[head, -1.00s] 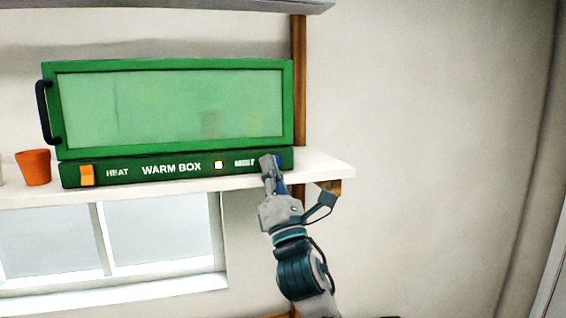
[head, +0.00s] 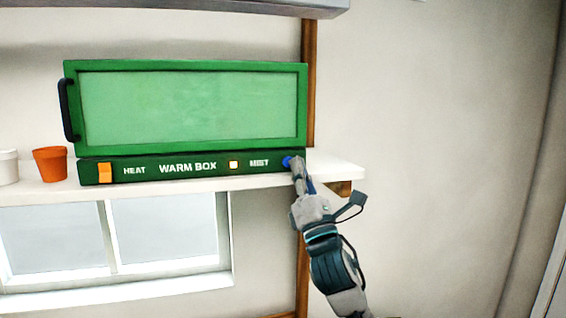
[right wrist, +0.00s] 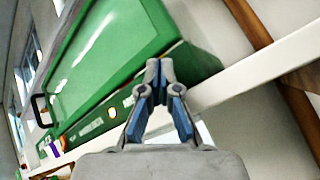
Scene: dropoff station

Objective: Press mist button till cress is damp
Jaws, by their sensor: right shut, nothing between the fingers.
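The green warm box (head: 187,153) stands on a white shelf with its glass door (head: 190,107) shut. The glass is an even, cloudy green, and I cannot make out any cress behind it. The blue mist button (head: 287,162) is at the right end of the front panel, beside the word MIST. My right gripper (head: 296,163) is shut and empty, its tips at the button and partly covering it; I cannot tell whether the button is pressed in. In the right wrist view, the closed fingertips (right wrist: 158,75) hide the button. My left gripper is not in view.
An orange heat switch (head: 105,172) and a small pale light (head: 234,165) are on the panel. A terracotta pot (head: 50,163) and a white pot (head: 8,167) stand left of the box. The white shelf (head: 340,168) has bare room at the right. A wooden post (head: 308,85) rises behind.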

